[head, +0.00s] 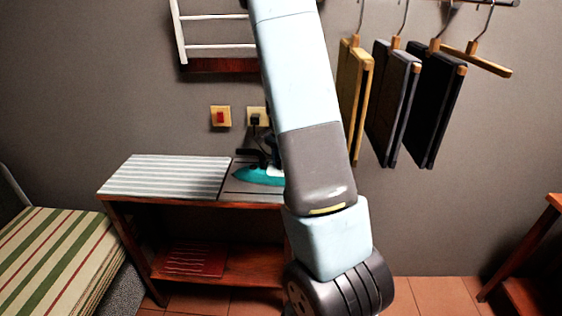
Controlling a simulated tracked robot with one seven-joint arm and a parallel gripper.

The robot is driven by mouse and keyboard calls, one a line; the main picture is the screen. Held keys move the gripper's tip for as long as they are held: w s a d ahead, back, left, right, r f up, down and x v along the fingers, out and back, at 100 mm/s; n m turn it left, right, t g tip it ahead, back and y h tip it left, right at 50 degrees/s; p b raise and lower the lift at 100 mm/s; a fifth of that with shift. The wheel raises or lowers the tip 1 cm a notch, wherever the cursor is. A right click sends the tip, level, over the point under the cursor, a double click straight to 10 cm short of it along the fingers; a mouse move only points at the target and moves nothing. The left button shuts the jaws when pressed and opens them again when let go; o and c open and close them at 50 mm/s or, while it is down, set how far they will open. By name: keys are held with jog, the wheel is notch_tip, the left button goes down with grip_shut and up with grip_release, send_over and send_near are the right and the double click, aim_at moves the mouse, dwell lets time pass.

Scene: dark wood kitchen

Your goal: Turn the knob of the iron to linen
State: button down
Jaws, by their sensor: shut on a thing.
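The iron (258,176) is teal with a dark upper part. It rests on the right part of the wooden ironing table (115,199), beside a grey-and-white striped pad (165,176). My arm covers the iron's right side. Its knob and any markings cannot be made out, so I cannot tell the knob's setting. My gripper does not show in the head view; my own arm links fill the middle of the picture and hide what is behind them.
A black plug sits in a wall socket (257,117) above the iron, near a red switch (220,117). Trousers (392,100) hang on hangers at right. A striped bed (55,262) stands at left. A wooden furniture edge (520,245) is at far right. Tiled floor shows between.

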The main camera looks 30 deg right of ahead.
jog(key=shift+m, duration=0.8)
jog(key=c, duration=0.8)
grip_release()
jog(key=shift+c, duration=0.2)
notch_tip(320, 180, up, 14)
jog(key=shift+f, duration=0.15)
